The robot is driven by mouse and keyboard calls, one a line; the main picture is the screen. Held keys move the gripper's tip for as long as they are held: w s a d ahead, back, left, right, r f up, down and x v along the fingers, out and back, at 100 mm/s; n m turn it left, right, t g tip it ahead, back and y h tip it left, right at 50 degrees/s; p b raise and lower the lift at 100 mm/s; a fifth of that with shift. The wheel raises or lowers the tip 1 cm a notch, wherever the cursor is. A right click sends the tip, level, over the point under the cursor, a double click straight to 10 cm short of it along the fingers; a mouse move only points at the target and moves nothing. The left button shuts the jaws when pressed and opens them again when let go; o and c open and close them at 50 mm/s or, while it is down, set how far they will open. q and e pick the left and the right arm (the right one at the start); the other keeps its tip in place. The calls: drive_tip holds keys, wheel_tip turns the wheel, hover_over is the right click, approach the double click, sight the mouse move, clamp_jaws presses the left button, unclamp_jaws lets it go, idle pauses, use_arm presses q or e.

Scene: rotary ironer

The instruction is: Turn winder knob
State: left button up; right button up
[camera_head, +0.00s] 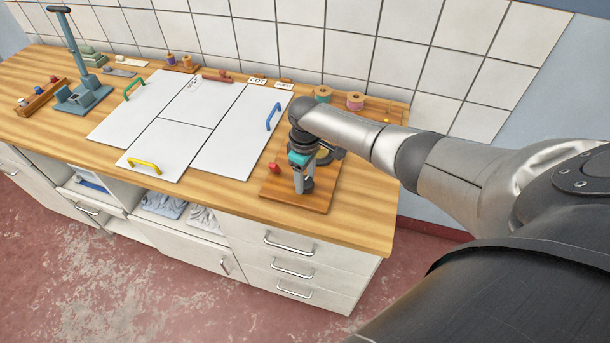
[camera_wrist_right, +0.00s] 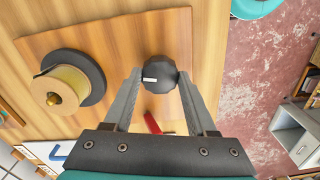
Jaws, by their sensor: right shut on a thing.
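The winder knob (camera_wrist_right: 158,75) is a dark, round knob with a white mark, seen in the right wrist view on a wooden board (camera_wrist_right: 120,45). My right gripper (camera_wrist_right: 157,80) has one finger on each side of the knob and is shut on it. A gold spool (camera_wrist_right: 68,86) on a dark round base sits beside the knob on the board. My left gripper is not in view.
A red handle (camera_head: 274,168) lies at the board's left edge. White panels with a blue handle (camera_head: 273,117) and a yellow handle (camera_head: 145,165) cover the counter to the left. Thread spools (camera_head: 355,101) stand behind. The wooden counter's front right is clear.

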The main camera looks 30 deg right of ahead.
sight(305, 181)
drive_tip(key=n, duration=0.6)
drive_tip(key=shift+w+n, duration=0.1)
drive_tip(key=shift+n, duration=0.2)
idle(0.4)
drive_tip(key=o, duration=1.4)
wheel_tip(305, 181, up, 15)
drive_tip(key=shift+r+p, duration=0.2)
drive_tip(key=shift+p, duration=0.4)
